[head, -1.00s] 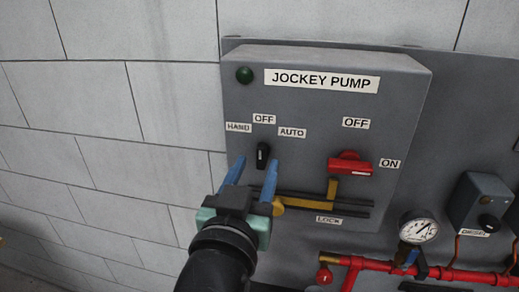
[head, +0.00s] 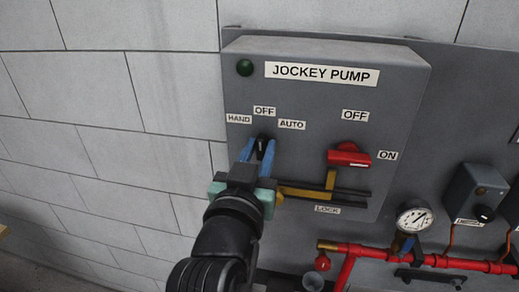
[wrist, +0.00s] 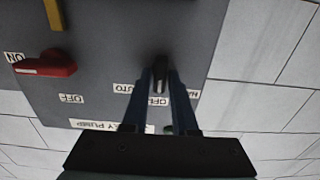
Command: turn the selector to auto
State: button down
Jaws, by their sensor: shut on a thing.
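The black selector knob (head: 262,143) sits on the grey jockey pump box (head: 300,100), below its HAND, OFF and AUTO labels. It stands about upright, in line with the OFF label (head: 264,111). The AUTO label (head: 292,125) is to its right. My gripper (head: 261,149) has its two blue fingers on either side of the knob, shut on it. The fingers partly hide the knob.
A red OFF/ON switch handle (head: 349,156) is to the right. A yellow lock slider (head: 308,192) on dark rails lies below, close to my gripper. A gauge (head: 414,217) and red pipes (head: 440,262) are at lower right. The wall at left is clear.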

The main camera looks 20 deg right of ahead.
jog(key=shift+f+m+b, duration=0.1)
jog(key=shift+m+b, duration=0.2)
jog(key=shift+b, duration=0.2)
jog(key=m+b, duration=0.3)
jog(key=b, duration=0.1)
jog(key=shift+f+b, duration=0.15)
jog(key=shift+b, duration=0.2)
jog(key=m+b, duration=0.3)
jog(key=shift+s+d, duration=0.1)
jog(key=shift+m+b, duration=0.95)
jog(key=shift+m, duration=0.15)
jog(key=shift+r, duration=0.25)
jog(key=c, duration=0.8)
grip_release()
